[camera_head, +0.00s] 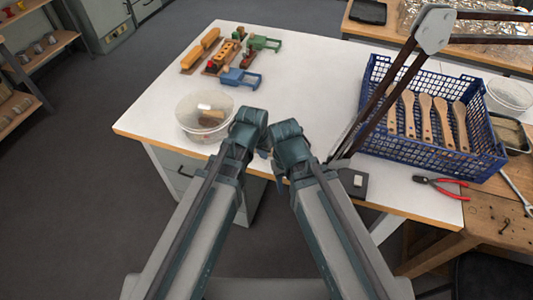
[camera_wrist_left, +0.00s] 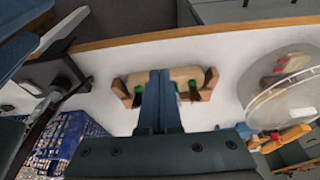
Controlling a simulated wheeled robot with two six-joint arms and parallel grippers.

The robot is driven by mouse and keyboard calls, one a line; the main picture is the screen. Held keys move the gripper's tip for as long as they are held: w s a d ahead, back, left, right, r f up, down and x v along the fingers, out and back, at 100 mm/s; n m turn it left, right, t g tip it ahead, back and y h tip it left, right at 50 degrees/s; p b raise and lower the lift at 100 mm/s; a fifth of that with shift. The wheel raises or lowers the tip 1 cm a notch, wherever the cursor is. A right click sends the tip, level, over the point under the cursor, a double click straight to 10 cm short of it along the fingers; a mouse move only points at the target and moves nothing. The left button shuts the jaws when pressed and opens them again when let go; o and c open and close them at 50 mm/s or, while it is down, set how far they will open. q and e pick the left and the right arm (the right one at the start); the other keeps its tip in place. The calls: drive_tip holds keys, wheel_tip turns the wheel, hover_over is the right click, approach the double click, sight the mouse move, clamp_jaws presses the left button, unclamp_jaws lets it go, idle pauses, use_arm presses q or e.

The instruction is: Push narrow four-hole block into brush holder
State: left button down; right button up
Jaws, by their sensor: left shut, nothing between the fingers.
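In the left wrist view a brown wooden holder (camera_wrist_left: 207,84) lies on the white table near its edge. A pale wooden block (camera_wrist_left: 186,74) lies between the holder's raised ends, with green parts showing at either side. Holes in it cannot be made out. My left gripper (camera_wrist_left: 160,76) is shut and empty, its fingers over the middle of the block and hiding part of it. Whether they touch is unclear. In the head view my arms hide this spot. The end of my right arm (camera_head: 286,134) is beside the left one; its fingers are hidden.
A clear bowl (camera_head: 190,103) stands left of my arms. Wooden blocks (camera_head: 200,48), a green holder (camera_head: 264,43) and a blue holder (camera_head: 240,78) lie behind. A blue crate (camera_head: 430,157) with brush handles, a jointed lamp arm (camera_head: 432,30) and red pliers (camera_head: 440,187) are right.

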sight(270, 155)
use_arm(q)
drive_tip(key=b+x, duration=0.9)
drive_tip(key=x, duration=0.1)
drive_tip(key=shift+s, duration=0.15)
drive_tip(key=w, duration=0.1)
drive_tip(key=w+d, duration=0.1)
drive_tip(key=w, duration=0.1)
drive_tip(key=shift+w+d+r, duration=0.15)
drive_tip(key=shift+w, duration=0.05)
drive_tip(key=shift+w+d, duration=0.1)
drive_tip(key=shift+w, duration=0.1)
drive_tip(key=shift+w+d, duration=0.2)
drive_tip(key=shift+w, duration=0.4)
drive_tip(key=shift+w+d, duration=0.2)
drive_tip(key=shift+w, duration=0.35)
drive_tip(key=shift+s, duration=0.1)
drive_tip(key=shift+s+a, duration=0.1)
drive_tip(key=shift+s, duration=0.05)
